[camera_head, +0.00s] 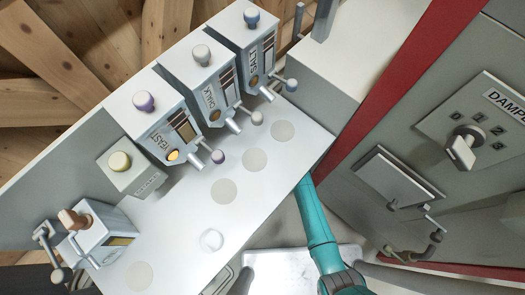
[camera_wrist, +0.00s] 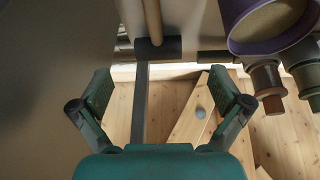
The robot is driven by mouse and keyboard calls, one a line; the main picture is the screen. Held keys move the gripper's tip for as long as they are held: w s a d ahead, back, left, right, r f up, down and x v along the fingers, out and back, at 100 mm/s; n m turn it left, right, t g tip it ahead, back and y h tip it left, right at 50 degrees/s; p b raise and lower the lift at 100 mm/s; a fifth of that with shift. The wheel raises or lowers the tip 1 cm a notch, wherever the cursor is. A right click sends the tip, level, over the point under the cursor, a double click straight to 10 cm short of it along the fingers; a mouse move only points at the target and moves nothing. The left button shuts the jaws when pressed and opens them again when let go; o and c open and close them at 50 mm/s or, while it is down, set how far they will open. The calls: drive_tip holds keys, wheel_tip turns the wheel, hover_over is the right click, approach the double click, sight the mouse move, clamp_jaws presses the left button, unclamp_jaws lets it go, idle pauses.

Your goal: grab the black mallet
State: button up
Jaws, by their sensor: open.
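The black mallet (camera_wrist: 158,48) shows at the top middle of the wrist view, with a dark cylindrical head lying across the picture and a pale wooden handle (camera_wrist: 152,14) running up out of the frame. My gripper (camera_wrist: 160,92) is open and empty, its two green fingers spread wide to the left and right. The mallet head appears beyond the fingertips, between them across the picture, and apart from them. In the head view I cannot make out the mallet or my gripper.
In the wrist view a purple-rimmed container (camera_wrist: 268,28) and brown and grey-green pieces are at the upper right. A dark upright bar (camera_wrist: 139,105) stands left of centre. The head view shows a white dispenser counter (camera_head: 180,225) and a grey damper panel (camera_head: 475,120).

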drive_tip(key=shift+n+g, duration=0.3)
drive_tip(key=shift+g, duration=0.1)
drive_tip(key=shift+w+a+f, duration=0.75)
drive_tip(key=shift+w+f, duration=0.4)
drive_tip(key=shift+f, duration=0.45)
drive_tip(key=shift+w+a+f, duration=0.8)
drive_tip(key=shift+w+f, duration=0.3)
drive_tip(key=shift+f, duration=0.45)
drive_tip(key=shift+w+a+f, duration=0.75)
drive_tip(key=shift+w+f, duration=0.4)
drive_tip(key=shift+f, duration=0.45)
drive_tip(key=c, duration=1.3)
